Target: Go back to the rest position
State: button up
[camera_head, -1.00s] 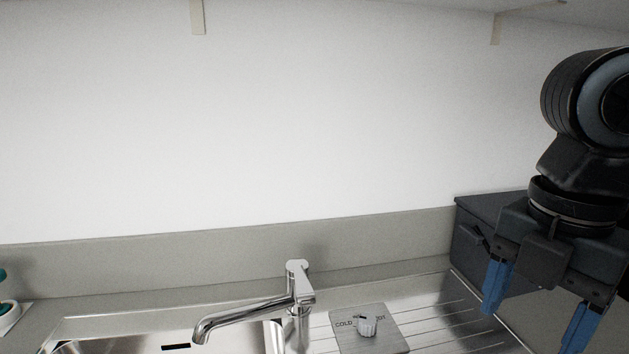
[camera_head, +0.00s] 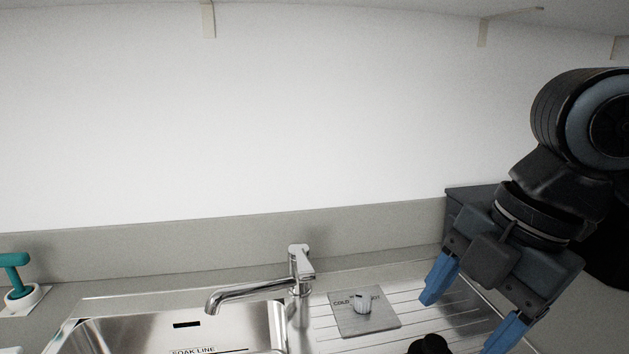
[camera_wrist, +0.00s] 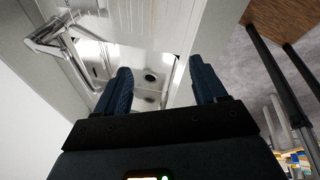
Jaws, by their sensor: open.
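My gripper (camera_head: 470,314) is at the right of the head view, its two blue fingers spread apart and pointing down and to the left. It is open, with nothing between the fingers. It hangs in front of the ribbed drainboard (camera_head: 410,308), at the right of the sink. In the wrist view my gripper (camera_wrist: 160,92) also has its fingers apart, with the sink area beyond them.
A chrome faucet (camera_head: 262,288) stands behind the steel sink basin (camera_head: 180,328). A plate with a knob (camera_head: 362,304) lies right of it. A teal-handled item (camera_head: 18,278) stands at far left. A dark box (camera_head: 462,204) is behind my gripper. The white wall is clear.

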jog(key=w+a+r+m+t+y, duration=0.2)
jog(key=a+m+t+y, duration=0.25)
jog(key=a, duration=0.35)
jog(key=w+a+r+m+t+y, duration=0.1)
jog(key=a+m+t+y, duration=0.2)
jog(key=a+m+y, duration=0.3)
jog(key=s+d+f+m+t+h, duration=0.4)
jog(key=s+d+f+m+h, duration=0.1)
jog(key=f+m, duration=0.25)
jog(key=s+d+f+m+t+h, duration=0.45)
jog(key=s+f+m, duration=0.2)
jog(key=f, duration=0.25)
jog(key=s+d+f+g+h, duration=0.15)
jog(key=s+d, duration=0.35)
jog(key=s, duration=0.6)
jog(key=s+d+f+g+h, duration=0.1)
jog(key=s+d+f+h, duration=0.15)
jog(key=s+d, duration=0.6)
notch_tip(320, 180, down, 9)
jog(key=s+a+b, duration=0.2)
jog(key=b, duration=0.8)
jog(key=shift+s+a+n, duration=0.2)
jog(key=shift+a+n, duration=0.15)
